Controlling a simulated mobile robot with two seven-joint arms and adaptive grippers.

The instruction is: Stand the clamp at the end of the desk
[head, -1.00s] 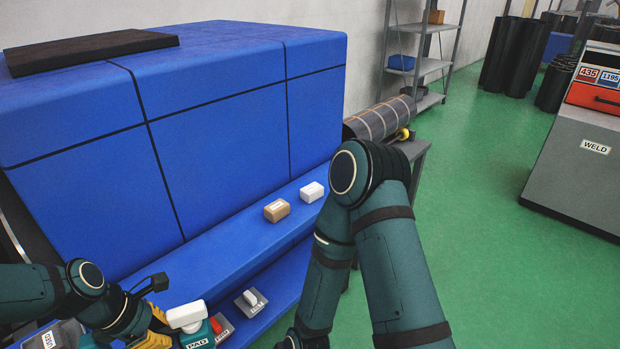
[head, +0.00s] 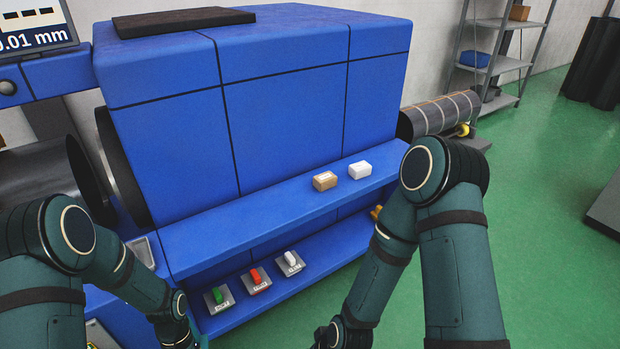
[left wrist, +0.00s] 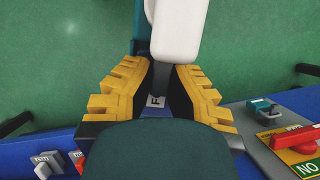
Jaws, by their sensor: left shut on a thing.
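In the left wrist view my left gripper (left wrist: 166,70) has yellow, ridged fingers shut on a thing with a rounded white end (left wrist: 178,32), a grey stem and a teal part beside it. It appears to be the clamp, over the green floor and the edge of a blue surface (left wrist: 255,100). The palm side hides its lower part. In the head view both hands are below the frame; only my arms show. The blue desk-like ledge (head: 225,236) runs along the front of a large blue machine.
Green, red (head: 260,279) and white switches stand on the lower shelf. A banded dark roll (head: 440,113) lies beyond the right end. A red handle (left wrist: 292,137) shows in the wrist view.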

